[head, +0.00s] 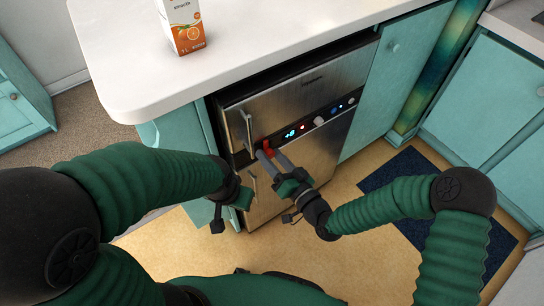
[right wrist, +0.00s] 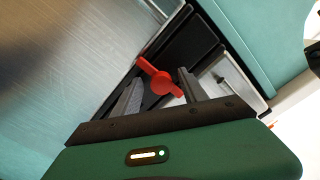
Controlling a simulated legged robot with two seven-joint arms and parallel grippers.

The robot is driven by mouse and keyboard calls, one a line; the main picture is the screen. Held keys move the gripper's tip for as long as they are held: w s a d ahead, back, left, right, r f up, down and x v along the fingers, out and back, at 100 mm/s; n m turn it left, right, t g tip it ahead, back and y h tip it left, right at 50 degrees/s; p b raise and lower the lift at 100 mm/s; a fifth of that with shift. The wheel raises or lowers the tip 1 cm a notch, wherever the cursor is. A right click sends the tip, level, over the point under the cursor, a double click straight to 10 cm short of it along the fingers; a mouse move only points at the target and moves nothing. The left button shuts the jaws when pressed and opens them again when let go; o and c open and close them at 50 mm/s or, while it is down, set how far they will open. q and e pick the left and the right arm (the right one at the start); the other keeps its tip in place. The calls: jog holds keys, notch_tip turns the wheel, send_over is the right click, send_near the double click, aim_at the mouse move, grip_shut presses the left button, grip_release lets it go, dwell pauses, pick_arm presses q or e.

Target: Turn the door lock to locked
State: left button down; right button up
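In the right wrist view the red lock (right wrist: 161,83) shows a round hub with short arms, set slantwise in the picture. My right gripper (head: 268,157) is at the lock. In the right wrist view its two grey fingers (right wrist: 160,92) are apart, with the lock showing between and just beyond the tips; I cannot tell whether they touch it. My left gripper (head: 232,196) hangs left of the appliance; its fingers are not clear.
A white counter (head: 255,30) overhangs the appliance and holds an orange juice carton (head: 182,27). A door handle (head: 247,132) is beside the lock. Lit controls (head: 318,121) run across the appliance front. Teal cabinets (head: 400,62) stand at the right, and a dark blue mat (head: 400,170) lies on the floor.

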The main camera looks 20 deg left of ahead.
jog(key=shift+d, duration=0.1)
jog(key=p+v, duration=0.4)
jog(key=v, duration=1.2)
jog(key=shift+s+d, duration=0.25)
jog(key=shift+s, duration=0.05)
jog(key=shift+f, duration=0.15)
